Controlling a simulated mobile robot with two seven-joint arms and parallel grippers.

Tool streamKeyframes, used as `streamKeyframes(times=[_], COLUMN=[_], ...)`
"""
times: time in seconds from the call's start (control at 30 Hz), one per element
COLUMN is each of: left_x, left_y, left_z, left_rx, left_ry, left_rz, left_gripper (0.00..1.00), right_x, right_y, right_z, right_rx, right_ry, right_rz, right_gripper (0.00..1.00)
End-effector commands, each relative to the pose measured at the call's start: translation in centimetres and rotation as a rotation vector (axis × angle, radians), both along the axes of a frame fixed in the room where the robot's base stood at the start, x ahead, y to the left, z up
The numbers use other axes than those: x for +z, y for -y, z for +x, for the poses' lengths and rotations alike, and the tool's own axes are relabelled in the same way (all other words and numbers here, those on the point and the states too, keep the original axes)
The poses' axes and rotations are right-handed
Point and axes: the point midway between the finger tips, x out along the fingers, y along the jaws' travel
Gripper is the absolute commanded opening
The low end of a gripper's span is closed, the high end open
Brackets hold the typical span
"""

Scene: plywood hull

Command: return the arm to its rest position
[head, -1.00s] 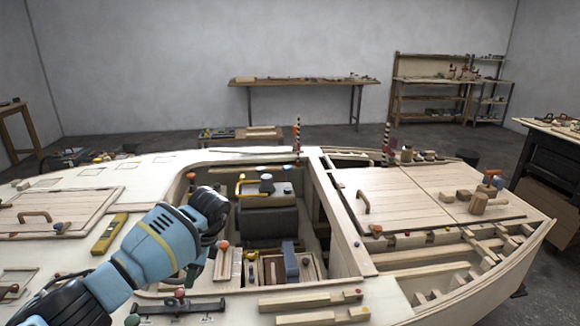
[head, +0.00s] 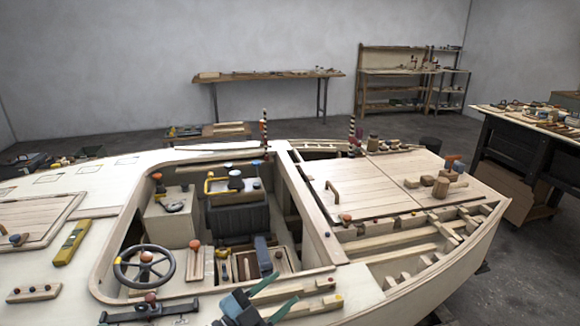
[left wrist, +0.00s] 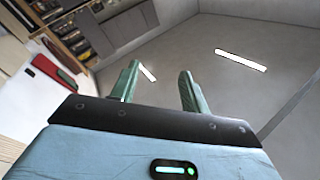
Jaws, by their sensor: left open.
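My left gripper (head: 272,297) shows at the bottom middle of the head view, over the near deck edge of the plywood hull (head: 95,290). Its two green fingers are spread apart, with nothing seen between them. In the left wrist view, the open fingers (left wrist: 159,85) point toward a grey surface with bright light strips. Most of my left arm is out of the head view. My right gripper shows in neither view.
Near the gripper are wooden strips (head: 310,305) and a dark clamp-like bar (head: 148,310) on the deck. A steering wheel (head: 144,267) and a dark seat (head: 238,220) are in the open cockpit. A black workbench (head: 515,150) stands at right.

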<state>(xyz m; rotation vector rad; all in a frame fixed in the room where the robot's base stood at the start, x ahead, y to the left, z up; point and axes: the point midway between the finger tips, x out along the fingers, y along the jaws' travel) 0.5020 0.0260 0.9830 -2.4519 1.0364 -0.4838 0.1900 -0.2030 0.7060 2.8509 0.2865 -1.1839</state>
Motion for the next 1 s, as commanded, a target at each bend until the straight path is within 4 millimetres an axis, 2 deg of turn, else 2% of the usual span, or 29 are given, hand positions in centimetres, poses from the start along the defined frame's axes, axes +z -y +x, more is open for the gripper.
streamKeyframes(times=[0.13, 0.23, 0.37, 0.47, 0.53, 0.6, 0.73, 0.8, 1.0], left_x=[-0.2, -1.7, -5.1, -8.3, -10.7, -12.9, -16.0, -16.9, -18.1], left_y=[-5.0, -8.9, -13.7, -16.9, -18.7, -20.0, -21.3, -21.6, -21.5], left_z=[-0.8, -1.7, -4.3, -7.4, -10.2, -13.5, -19.9, -22.7, -28.9], left_rx=[0.285, 0.480, 0.715, 0.866, 0.950, 1.012, 1.063, 1.063, 1.020], left_ry=[-0.071, -0.164, -0.341, -0.513, -0.649, -0.795, -1.055, -1.163, -1.388], left_rz=[-0.149, -0.202, -0.215, -0.186, -0.147, -0.097, 0.016, 0.069, 0.187], left_gripper=[0.46, 0.46, 0.46, 0.46, 0.46, 0.46, 0.46, 0.46, 0.46], right_x=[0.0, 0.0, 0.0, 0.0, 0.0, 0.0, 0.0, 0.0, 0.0], right_y=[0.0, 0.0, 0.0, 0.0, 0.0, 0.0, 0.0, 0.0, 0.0], right_z=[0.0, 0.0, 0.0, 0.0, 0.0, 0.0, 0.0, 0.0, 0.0], right_rx=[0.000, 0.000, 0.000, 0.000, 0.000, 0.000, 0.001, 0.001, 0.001], right_ry=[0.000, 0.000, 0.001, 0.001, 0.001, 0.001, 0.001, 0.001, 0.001], right_rz=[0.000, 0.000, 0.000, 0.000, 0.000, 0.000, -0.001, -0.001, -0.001], right_gripper=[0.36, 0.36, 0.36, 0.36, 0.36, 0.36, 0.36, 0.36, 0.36])
